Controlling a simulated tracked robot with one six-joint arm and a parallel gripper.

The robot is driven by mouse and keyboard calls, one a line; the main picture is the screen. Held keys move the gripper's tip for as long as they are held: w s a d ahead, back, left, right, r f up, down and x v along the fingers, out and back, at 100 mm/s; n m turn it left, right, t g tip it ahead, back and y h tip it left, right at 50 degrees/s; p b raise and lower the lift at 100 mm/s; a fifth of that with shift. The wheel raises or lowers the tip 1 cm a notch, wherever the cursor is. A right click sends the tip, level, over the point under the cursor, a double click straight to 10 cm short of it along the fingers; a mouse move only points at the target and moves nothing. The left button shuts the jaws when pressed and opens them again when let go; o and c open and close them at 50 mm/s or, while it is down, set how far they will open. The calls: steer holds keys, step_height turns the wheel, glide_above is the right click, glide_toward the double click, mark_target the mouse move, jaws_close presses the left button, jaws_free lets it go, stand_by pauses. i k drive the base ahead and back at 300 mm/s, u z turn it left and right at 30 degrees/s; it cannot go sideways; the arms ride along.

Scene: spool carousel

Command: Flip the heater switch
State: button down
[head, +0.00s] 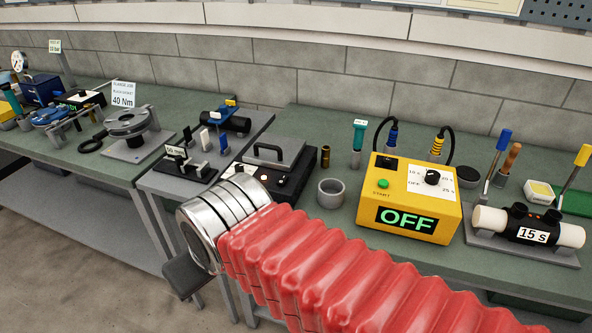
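No switch is labelled as a heater switch that I can read. A black case with a raised handle (280,150) stands mid-bench, with small controls on its front face (284,184). A yellow control box (405,205) to its right reads OFF in green, with a green START button (383,184), a dial (432,177) and a black switch-like part (386,163) on top. My arm, in a red sleeve with a silver end, crosses the foreground. A dark part of my gripper (186,275) shows below the silver end, in front of the bench; its fingers cannot be made out.
A grey ring cup (331,193) stands between the black case and the yellow box. A white pipe with a black coupling marked 15 s (533,233) lies at right. The left bench holds a flange (128,125) and a 40 Nm sign (123,97). Bare floor lies at lower left.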

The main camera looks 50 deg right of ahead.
mark_target(283, 179)
steer(key=z, duration=1.15)
steer(key=k, duration=0.75)
steer(key=u, duration=0.65)
steer(key=i, duration=1)
steer(key=u, duration=0.05)
